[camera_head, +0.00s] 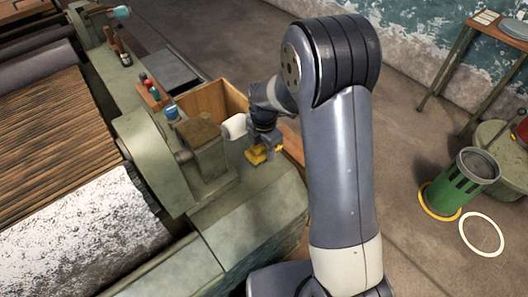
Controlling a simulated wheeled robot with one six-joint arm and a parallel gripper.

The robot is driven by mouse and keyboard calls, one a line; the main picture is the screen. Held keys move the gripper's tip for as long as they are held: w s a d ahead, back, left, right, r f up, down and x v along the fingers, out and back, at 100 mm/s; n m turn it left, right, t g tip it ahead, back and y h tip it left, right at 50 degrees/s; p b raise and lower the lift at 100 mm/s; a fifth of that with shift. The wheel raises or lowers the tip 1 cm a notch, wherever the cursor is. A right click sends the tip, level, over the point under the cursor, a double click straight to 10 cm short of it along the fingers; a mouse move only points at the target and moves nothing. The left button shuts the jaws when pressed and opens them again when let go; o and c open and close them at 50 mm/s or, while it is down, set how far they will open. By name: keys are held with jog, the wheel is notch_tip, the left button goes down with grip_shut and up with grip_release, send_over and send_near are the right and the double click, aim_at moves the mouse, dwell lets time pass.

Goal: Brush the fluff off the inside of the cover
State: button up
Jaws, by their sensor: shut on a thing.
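My gripper (265,149) is at the right end of the large green machine, low over its flat end ledge. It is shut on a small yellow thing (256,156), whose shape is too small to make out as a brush. My arm hides part of the view around it. White, fluffy-looking material (85,225) covers the front part of the machine's big roller at the left. A rounded green cover (152,155) stands at the roller's end, seen from outside. I cannot see its inner face or any fluff there.
Small coloured items (150,88) line the ledge. A green bin (468,178) stands at the right. The floor between is mostly clear.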

jog(key=o, duration=0.5)
jog(key=c, duration=0.3)
jog(key=shift+c, duration=0.2)
